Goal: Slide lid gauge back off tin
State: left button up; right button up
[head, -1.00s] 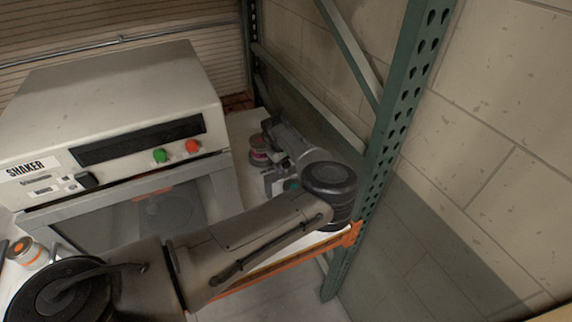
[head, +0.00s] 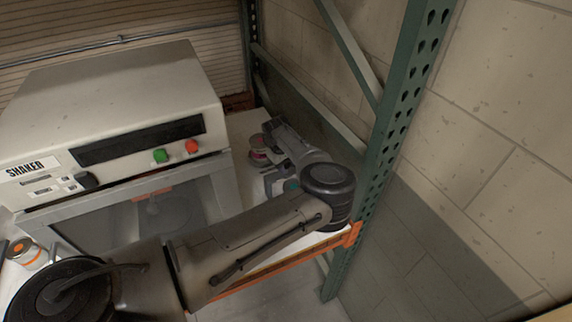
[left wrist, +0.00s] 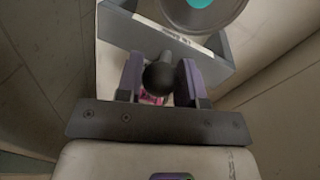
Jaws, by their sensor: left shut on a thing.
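In the left wrist view, my left gripper (left wrist: 159,82) is shut on the black ball knob (left wrist: 160,76) of the grey lid gauge (left wrist: 116,27). The gauge has angled grey walls and a pale printed label. A round tin with a teal lid centre (left wrist: 200,4) lies at or under the gauge's far side, cut by the top edge; whether they touch is unclear. In the head view, the gauge (head: 270,182) and teal lid (head: 291,185) show only partly beside my left arm, which hides the fingers. My right gripper is not in view.
A shaker machine (head: 110,100) stands left of the arm. Stacked pink-and-dark tins (head: 257,157) sit behind the gauge. A green rack upright (head: 400,110) and wall are close on the right. An orange-topped container (head: 24,250) stands at far left.

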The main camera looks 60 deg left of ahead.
pick_arm(q)
grip_shut()
jog(key=shift+a+f+p, duration=0.1)
jog(key=shift+a+p, duration=0.3)
jog(key=shift+a, duration=0.6)
jog(key=o, duration=0.6)
grip_release()
jog(key=shift+o, duration=0.8)
jog(key=shift+a, duration=0.15)
jog(key=shift+o, duration=0.9)
jog(key=shift+w, duration=0.1)
